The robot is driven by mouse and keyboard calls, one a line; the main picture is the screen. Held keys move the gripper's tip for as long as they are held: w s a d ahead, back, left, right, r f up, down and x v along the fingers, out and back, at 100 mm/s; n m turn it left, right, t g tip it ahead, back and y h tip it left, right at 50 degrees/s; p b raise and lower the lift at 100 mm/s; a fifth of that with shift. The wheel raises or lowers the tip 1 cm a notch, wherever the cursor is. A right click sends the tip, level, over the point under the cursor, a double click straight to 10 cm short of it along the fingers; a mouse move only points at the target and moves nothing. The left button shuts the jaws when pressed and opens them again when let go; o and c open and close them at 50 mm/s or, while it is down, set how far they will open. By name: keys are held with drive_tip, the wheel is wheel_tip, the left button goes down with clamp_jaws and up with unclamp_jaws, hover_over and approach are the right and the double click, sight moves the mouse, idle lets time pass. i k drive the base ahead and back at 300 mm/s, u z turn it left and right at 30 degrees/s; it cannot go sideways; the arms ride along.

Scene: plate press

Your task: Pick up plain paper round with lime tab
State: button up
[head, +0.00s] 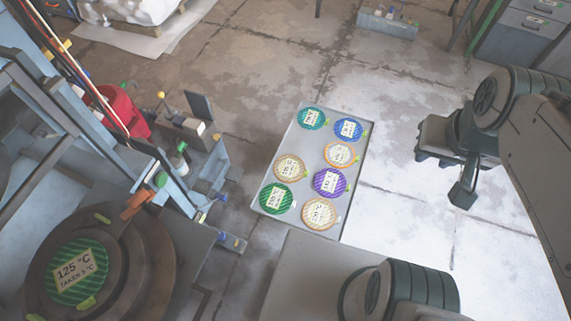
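Several paper rounds with printed white labels lie on a grey tray (357,200). Three have a pale, tan or orange ground: an upper right one (340,154), a left one (290,167) and a bottom one (319,213). They are too small to tell which is plain, and I cannot tell their tab colours for sure. The others are a teal round (311,118), a blue round (348,129), a purple round (329,181) and a green striped round (276,197). My gripper (444,178) is open and empty, right of the tray and apart from it.
A round dark press plate (150,255) at lower left bears a green striped round (76,272) labelled 125 °C. A blue frame with a red bucket (122,110) stands left. A grey bin (387,23) and a drawer cabinet (525,30) are at the back. Floor right of the tray is clear.

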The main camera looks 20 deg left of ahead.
sight(288, 169)
drive_tip(key=k, duration=0.45)
drive_tip(key=u, duration=0.85)
drive_tip(key=i, duration=0.5)
